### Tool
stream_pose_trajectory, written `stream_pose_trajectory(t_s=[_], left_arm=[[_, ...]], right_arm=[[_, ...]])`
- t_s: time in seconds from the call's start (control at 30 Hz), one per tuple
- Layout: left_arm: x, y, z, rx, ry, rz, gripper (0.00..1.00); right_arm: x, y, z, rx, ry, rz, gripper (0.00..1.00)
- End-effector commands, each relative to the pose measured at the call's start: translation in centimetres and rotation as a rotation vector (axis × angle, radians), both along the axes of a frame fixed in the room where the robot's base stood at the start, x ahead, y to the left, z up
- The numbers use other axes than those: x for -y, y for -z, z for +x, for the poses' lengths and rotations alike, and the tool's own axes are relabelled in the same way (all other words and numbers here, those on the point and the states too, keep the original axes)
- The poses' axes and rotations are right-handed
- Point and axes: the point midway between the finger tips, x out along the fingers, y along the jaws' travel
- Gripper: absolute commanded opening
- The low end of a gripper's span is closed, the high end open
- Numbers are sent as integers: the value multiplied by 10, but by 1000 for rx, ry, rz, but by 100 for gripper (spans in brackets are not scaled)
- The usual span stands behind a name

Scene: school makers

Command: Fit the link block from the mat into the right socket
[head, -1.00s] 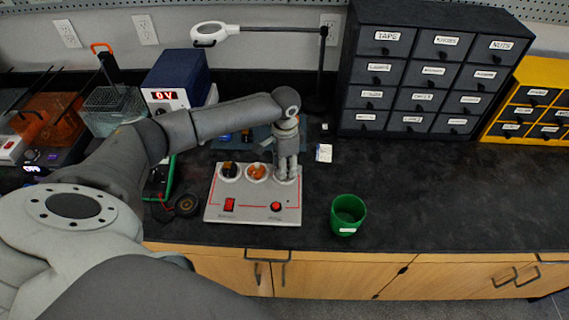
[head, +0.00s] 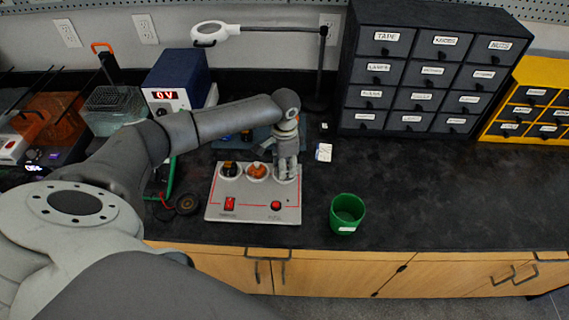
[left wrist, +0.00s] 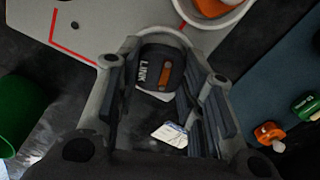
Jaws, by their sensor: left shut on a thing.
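The grey panel (head: 253,212) stands on the bench with three round sockets in a row along its back. The left socket holds a dark block (head: 230,169) and the middle one an orange block (head: 257,170). My left gripper (head: 286,174) points down over the right socket, which it mostly hides. In the left wrist view the gripper (left wrist: 160,75) is shut on the link block (left wrist: 157,66), black with an orange bar and the word LINK. I cannot tell how deep the block sits in the socket. My right gripper is not in view.
A green cup (head: 347,214) stands right of the panel. The blue mat (left wrist: 262,84) carries an orange piece (left wrist: 268,132) and a green piece (left wrist: 304,104). A small white box (head: 323,152) lies behind on the right. Drawer cabinets (head: 425,70) line the back; the bench at right is clear.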

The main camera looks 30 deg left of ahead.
Motion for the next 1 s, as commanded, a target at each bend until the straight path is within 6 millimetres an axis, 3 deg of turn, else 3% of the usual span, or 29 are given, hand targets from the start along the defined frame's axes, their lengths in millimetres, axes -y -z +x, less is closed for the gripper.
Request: stream_pose_trajectory(t_s=[0.37, 0.4, 0.47, 0.77, 1.0], left_arm=[[0, 8, 0, 0, 0, 0, 18], [0, 8, 0, 0, 0, 0, 37], [0, 8, 0, 1, 0, 1, 45], [0, 7, 0, 0, 0, 0, 45], [0, -6, 0, 0, 0, 0, 45]], right_arm=[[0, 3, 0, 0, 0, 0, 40], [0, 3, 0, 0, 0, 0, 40], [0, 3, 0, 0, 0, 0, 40], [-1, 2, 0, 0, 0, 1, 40], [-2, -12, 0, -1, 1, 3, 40]])
